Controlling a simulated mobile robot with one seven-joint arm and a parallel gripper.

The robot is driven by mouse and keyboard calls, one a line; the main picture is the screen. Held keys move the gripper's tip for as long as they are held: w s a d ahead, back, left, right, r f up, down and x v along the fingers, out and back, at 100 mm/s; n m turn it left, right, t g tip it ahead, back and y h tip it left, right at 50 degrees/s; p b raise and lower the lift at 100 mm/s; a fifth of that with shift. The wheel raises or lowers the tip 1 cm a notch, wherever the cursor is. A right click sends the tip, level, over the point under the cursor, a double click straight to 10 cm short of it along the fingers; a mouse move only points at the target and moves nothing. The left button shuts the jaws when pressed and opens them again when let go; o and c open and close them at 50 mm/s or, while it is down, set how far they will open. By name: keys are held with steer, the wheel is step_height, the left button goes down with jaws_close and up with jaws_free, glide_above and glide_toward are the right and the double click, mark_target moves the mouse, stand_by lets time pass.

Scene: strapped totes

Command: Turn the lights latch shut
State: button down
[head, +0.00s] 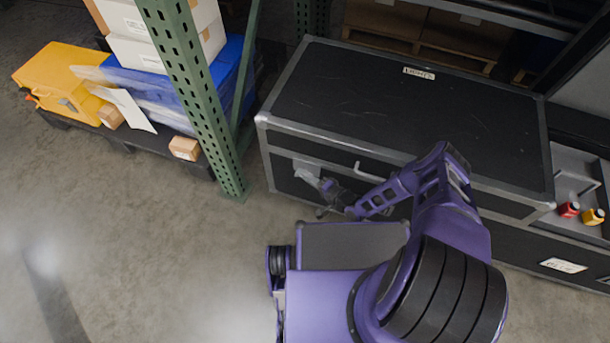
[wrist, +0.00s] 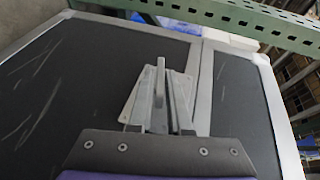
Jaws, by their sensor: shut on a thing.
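A black flight case (head: 400,110) with grey metal edges stands on the floor, with a white label on its lid that seems to read "LIGHTS". Its lid looks closed. Its latch (head: 307,171) is a pale metal fitting on the front face, left of centre, partly hidden by my gripper (head: 330,187). In the wrist view the latch (wrist: 160,75) shows as a narrow upright grey piece in front of the dark panel. My gripper (wrist: 158,105) is shut on it there. The fingertip contact is hard to make out.
A green perforated rack post (head: 195,90) stands close to the case's left end. Left of it are an orange case (head: 62,82), a blue tote (head: 190,85) and small boxes on a dark pallet. An open case (head: 575,170) stands at right. The floor in front is clear.

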steer(key=shift+f+y, duration=0.1)
steer(key=shift+y, duration=0.4)
steer(key=shift+t, duration=0.4)
steer(key=c, duration=1)
jaws_free()
steer(key=shift+o, duration=0.2)
